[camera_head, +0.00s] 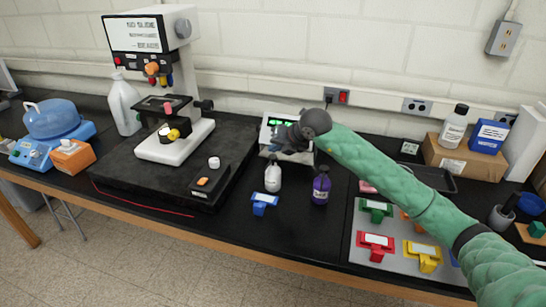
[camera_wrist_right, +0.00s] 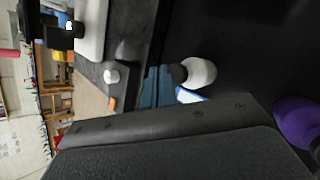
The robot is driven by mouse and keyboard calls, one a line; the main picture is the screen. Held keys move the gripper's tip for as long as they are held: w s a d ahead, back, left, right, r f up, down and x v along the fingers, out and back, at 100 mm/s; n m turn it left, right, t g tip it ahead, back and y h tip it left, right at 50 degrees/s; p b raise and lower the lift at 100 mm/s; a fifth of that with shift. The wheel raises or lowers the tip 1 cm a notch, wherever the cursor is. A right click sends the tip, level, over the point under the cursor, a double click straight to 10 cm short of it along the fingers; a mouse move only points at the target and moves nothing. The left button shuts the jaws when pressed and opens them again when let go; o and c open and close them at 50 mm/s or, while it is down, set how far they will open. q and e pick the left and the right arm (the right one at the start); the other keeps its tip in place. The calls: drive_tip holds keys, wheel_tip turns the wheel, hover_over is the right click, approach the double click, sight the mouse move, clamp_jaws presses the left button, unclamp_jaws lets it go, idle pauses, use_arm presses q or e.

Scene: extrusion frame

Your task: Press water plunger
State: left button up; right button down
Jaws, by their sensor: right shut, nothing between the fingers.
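A white bottle (camera_head: 272,178) with a dark top stands upright on the black bench, behind a blue label stand (camera_head: 263,202). A purple bottle (camera_head: 321,187) with a dark pump-like top stands to its right. I cannot read which one holds water. My right gripper (camera_head: 277,146) is shut and empty, above and just behind the white bottle's top; I cannot tell whether it touches. In the right wrist view, the white bottle (camera_wrist_right: 198,73) and purple bottle (camera_wrist_right: 297,120) show beside a large dark grey gripper part. My left gripper is out of view.
A device with a green display (camera_head: 272,126) stands behind the gripper. A microscope (camera_head: 165,85) on a black slab (camera_head: 120,170) is at left. A grey mat (camera_head: 345,250) with several coloured label stands lies at right, partly under my right arm.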

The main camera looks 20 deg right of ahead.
idle(0.9)
drive_tip(key=shift+f+b, duration=0.4)
drive_tip(key=shift+b, duration=0.25)
drive_tip(key=shift+f+b, duration=0.75)
drive_tip(key=shift+f, duration=0.1)
idle(1.1)
drive_tip(key=shift+r, duration=0.1)
idle(0.3)
drive_tip(key=shift+r, duration=1.15)
drive_tip(key=shift+r+p, duration=0.1)
drive_tip(key=shift+p, duration=0.2)
